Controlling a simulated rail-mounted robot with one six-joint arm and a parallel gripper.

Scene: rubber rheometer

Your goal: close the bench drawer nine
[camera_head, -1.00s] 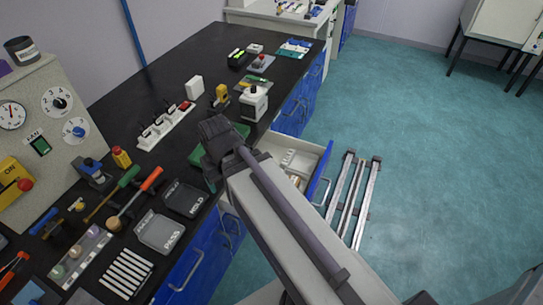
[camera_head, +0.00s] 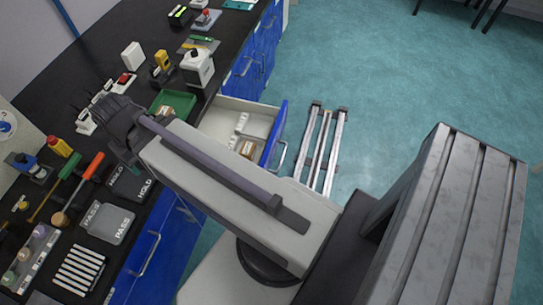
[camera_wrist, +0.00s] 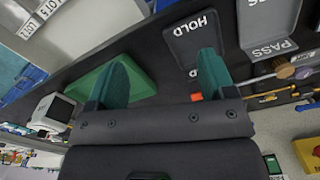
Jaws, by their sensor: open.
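An open bench drawer (camera_head: 276,138) with a blue front and a pale handle sticks out from the bench in the head view. Its pale inside holds small items and dividers. I cannot read a number on it. My arm crosses in front of its near side and hides part of it. My gripper (camera_wrist: 163,80) is open and empty in the wrist view, its two teal fingers apart above the black bench top. In the head view the gripper is over the bench, left of the drawer, and not touching it.
A green tray (camera_head: 178,103), a HOLD tray (camera_wrist: 194,38) and a PASS tray (camera_head: 108,222) lie on the bench near my gripper. A white device (camera_head: 198,68) stands behind. Metal rails (camera_head: 322,150) lie on the floor right of the drawer. Open floor lies beyond.

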